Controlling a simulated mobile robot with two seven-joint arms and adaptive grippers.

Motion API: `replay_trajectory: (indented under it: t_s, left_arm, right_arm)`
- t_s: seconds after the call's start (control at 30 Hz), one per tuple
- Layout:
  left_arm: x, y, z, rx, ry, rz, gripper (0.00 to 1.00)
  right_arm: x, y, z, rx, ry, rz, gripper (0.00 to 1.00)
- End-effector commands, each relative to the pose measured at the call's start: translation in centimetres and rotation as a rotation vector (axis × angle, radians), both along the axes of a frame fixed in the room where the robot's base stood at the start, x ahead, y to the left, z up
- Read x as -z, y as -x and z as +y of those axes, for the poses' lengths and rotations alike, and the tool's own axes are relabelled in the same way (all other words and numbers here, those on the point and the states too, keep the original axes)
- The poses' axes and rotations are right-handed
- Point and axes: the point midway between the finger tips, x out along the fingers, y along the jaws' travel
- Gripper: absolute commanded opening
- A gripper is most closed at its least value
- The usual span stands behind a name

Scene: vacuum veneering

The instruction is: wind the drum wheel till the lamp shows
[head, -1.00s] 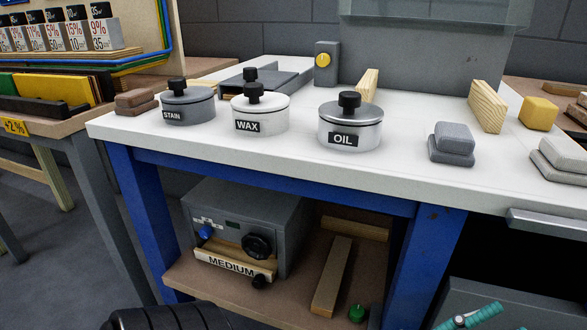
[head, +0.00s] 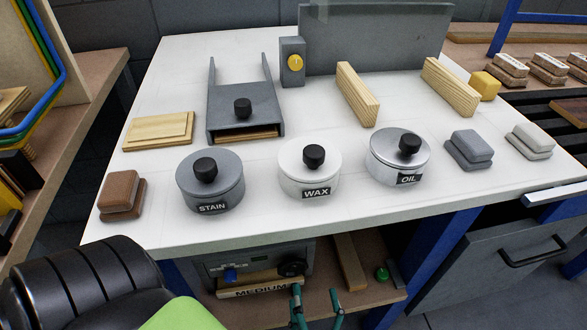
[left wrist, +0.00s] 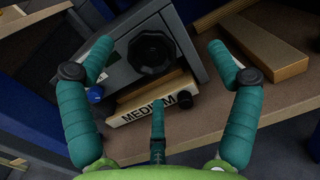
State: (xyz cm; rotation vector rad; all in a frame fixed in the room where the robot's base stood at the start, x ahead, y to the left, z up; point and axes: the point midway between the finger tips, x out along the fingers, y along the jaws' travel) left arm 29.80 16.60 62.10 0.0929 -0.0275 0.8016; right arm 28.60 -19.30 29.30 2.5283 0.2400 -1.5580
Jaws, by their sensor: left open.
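A grey box stands on the shelf under the white bench, with a black wheel (head: 292,268) on its front. The black wheel (left wrist: 151,53) shows large in the left wrist view, above a block labelled MEDIUM (left wrist: 150,100) and beside a small blue knob (left wrist: 95,94). My left gripper (head: 316,300) is at the lower middle of the head view, in front of the shelf. In the left wrist view my left gripper (left wrist: 161,55) has its teal fingers spread wide on either side of the wheel, apart from it and empty. I cannot make out a lit lamp. My right gripper is out of view.
The bench top (head: 390,215) bears pots marked STAIN (head: 212,190), WAX (head: 310,180) and OIL (head: 398,165), several pads and wooden pieces. The bench's blue leg (head: 435,250) stands right of the shelf. A wooden bar (head: 349,262) and a green knob (head: 382,274) lie right of the box.

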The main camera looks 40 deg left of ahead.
Motion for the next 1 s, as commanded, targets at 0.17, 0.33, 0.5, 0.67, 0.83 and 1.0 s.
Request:
replay_trajectory:
  t_s: [0.17,0.33,0.5,0.67,0.83,1.0]
  left_arm:
    - [1.1,1.3,0.5,-0.062,0.097,-0.015,0.89]
    - [1.1,-0.2,2.3,-0.064,0.1,-0.019,0.89]
    - [1.1,-1.9,4.3,-0.062,0.098,-0.019,0.89]
    - [1.2,-2.7,5.3,-0.062,0.098,-0.017,0.89]
    - [1.3,-3.0,5.6,-0.062,0.1,-0.016,0.89]
    - [1.3,-2.9,5.6,-0.062,0.099,-0.017,0.77]
  right_arm:
    - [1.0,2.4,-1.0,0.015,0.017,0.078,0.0]
    - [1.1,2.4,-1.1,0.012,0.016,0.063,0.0]
    - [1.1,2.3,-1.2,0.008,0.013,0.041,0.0]
    - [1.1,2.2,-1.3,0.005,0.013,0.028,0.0]
    - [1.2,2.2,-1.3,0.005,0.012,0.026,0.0]
    - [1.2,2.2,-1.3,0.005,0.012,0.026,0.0]
